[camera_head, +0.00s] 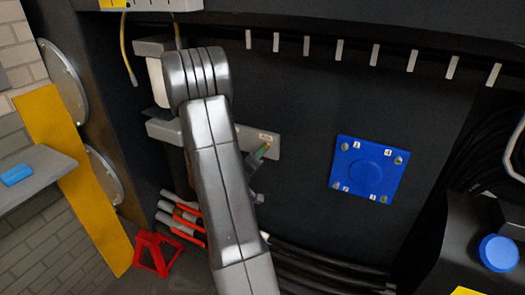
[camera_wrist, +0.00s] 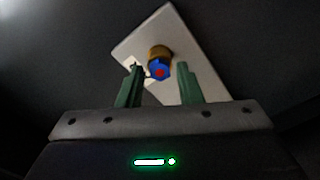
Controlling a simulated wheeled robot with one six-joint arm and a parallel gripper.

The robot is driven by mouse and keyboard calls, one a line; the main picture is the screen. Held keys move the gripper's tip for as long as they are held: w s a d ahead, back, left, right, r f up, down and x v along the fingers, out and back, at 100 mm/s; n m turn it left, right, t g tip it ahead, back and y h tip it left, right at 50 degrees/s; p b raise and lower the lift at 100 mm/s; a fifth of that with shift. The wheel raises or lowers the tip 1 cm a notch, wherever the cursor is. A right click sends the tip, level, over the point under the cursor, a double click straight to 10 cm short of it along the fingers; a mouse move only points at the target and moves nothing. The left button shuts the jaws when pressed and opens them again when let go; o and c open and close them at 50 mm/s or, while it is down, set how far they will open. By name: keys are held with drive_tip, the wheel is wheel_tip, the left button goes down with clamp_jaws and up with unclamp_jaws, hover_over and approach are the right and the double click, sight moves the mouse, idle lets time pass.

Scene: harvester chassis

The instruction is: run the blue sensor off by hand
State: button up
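The blue sensor (camera_wrist: 159,70) shows in the wrist view as a small blue hex head with a red centre on a brass-coloured body. It stands out from a pale grey plate (camera_wrist: 190,48). My gripper (camera_wrist: 160,82) has its two green fingers apart, one on each side of the sensor, with a visible gap to each. I cannot tell how deep the sensor sits between the fingertips. In the head view a green fingertip of my gripper (camera_head: 261,152) is at the grey bracket (camera_head: 272,142); my arm hides much of the bracket, and I cannot make out the sensor there.
A blue bolted plate (camera_head: 368,168) is on the dark wall to the right. A blue round cap (camera_head: 499,253) is at lower right. Orange-ended cables (camera_head: 187,217) and a red stand (camera_head: 153,252) are below left. A shelf (camera_head: 38,170) bears a blue block (camera_head: 17,175).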

clamp_jaws()
drive_tip(key=n+p, duration=0.4)
drive_tip(key=n, duration=0.5)
drive_tip(key=n+p, duration=0.4)
drive_tip(key=n, duration=0.5)
drive_tip(key=shift+s+f, duration=0.1)
drive_tip(key=shift+s, duration=0.1)
drive_tip(key=shift+o, duration=1.5)
unclamp_jaws()
drive_tip(key=shift+a, duration=0.1)
drive_tip(key=shift+c, duration=1.3)
